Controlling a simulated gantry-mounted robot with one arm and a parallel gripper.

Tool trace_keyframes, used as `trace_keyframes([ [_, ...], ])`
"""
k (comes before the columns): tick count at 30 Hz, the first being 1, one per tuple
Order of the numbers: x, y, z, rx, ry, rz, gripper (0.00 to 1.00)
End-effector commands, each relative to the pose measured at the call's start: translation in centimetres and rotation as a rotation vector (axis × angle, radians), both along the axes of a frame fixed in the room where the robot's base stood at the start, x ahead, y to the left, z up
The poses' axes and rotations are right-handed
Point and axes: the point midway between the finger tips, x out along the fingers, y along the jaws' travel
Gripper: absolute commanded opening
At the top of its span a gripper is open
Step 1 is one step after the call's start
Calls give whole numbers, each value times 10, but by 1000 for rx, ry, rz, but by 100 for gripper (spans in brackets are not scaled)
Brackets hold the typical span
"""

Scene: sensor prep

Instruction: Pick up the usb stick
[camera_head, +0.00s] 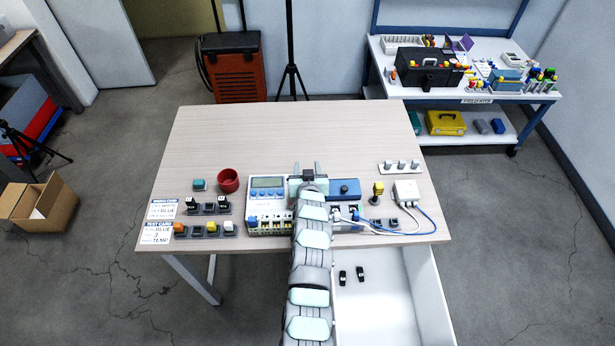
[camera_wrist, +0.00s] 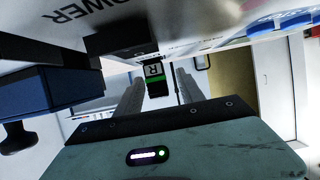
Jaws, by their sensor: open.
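My gripper (camera_head: 306,170) is over the table beside the meter, its two fingers apart. In the wrist view, a small black piece with a pale "R" label and a green band (camera_wrist: 155,76) shows between the fingers (camera_wrist: 158,84). It looks like a usb stick at a black block (camera_wrist: 120,40) by the word POWER. Gaps show on both sides of it. Its far end is hidden, and my arm hides this spot in the head view. Two small black pieces (camera_head: 343,277) (camera_head: 360,273) lie in the open white drawer; I cannot tell what they are.
The meter (camera_head: 268,194) is left of my gripper and a blue box (camera_head: 344,188) is right of it. A red cup (camera_head: 228,180), several small blocks and a white box with cables (camera_head: 406,190) stand further out. The back of the table (camera_head: 290,130) is clear.

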Motion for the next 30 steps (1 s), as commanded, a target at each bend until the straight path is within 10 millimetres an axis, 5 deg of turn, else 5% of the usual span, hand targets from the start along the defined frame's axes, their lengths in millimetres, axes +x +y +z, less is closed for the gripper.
trace_keyframes([
  [9, 5, 0, -2, 0, 0, 0, 45],
  [26, 5, 0, -2, 0, 0, 0, 0],
  [30, 5, 0, -2, 0, 0, 0, 0],
])
